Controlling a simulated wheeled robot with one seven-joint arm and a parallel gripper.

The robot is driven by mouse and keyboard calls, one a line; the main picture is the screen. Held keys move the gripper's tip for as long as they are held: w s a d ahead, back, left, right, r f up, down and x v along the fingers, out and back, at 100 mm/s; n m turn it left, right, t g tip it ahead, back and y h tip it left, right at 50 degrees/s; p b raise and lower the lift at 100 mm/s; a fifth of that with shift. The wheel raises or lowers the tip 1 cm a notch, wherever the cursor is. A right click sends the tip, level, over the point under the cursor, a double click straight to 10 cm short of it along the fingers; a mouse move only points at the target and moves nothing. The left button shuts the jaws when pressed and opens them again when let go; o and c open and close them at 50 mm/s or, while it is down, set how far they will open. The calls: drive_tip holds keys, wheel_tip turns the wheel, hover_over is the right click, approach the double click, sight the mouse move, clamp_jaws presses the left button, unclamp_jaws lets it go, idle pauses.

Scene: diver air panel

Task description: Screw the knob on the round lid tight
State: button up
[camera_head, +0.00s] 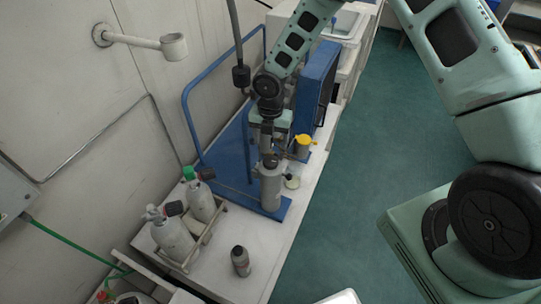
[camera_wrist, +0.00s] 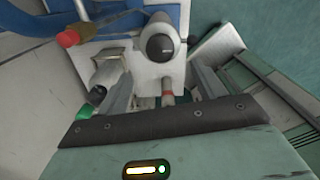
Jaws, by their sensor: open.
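A grey cylinder (camera_head: 270,190) stands upright on the blue base at the counter's right side. My gripper (camera_head: 268,157) is right over its top and hides most of the round lid and knob there. In the wrist view my gripper (camera_wrist: 162,90) has its two fingers wide apart. I cannot tell how far the knob is screwed in.
A small dark bottle (camera_head: 240,261) stands on the counter in front. Two pale bottles (camera_head: 188,222) lean in a rack to the left, one with a green top. A yellow-topped item (camera_head: 303,143) and a small pale jar (camera_head: 292,181) stand close by. A blue rail (camera_head: 190,120) rises behind.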

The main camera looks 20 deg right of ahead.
sight(270, 160)
wheel_tip(270, 160, down, 9)
drive_tip(key=shift+r+p, duration=0.1)
drive_tip(key=shift+p, duration=0.75)
drive_tip(key=c, duration=1)
